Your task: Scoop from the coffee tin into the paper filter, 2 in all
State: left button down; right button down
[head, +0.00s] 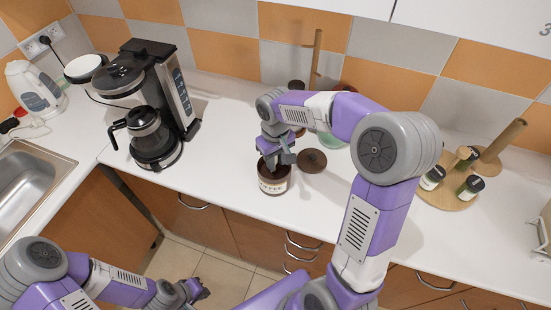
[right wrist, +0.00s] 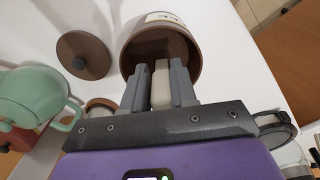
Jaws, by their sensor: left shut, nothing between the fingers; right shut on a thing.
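The brown coffee tin (head: 273,184) stands open on the counter, its label facing front; it also shows in the right wrist view (right wrist: 196,60). My right gripper (head: 275,163) points down at the tin's mouth. In the right wrist view its fingers (right wrist: 160,88) are shut on a pale handle (right wrist: 160,82), seemingly the scoop's. The scoop's bowl is hidden, and I cannot tell whether it holds coffee. The white paper filter (head: 84,66) sits in a dark-rimmed holder at the left of the coffee maker (head: 182,88). My left gripper (head: 197,291) is shut and empty, low before the counter.
The tin's brown lid (head: 312,161) lies right of the tin. The glass carafe (head: 150,133) stands in the coffee maker. A green teapot (right wrist: 30,98) is behind my right arm. A round wooden board (head: 448,190) with jars is at right. Counter between carafe and tin is clear.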

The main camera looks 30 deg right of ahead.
jog(key=shift+r, duration=0.1)
dwell(0.3)
notch_tip(320, 180, up, 10)
jog(key=p, duration=0.8)
dwell(0.3)
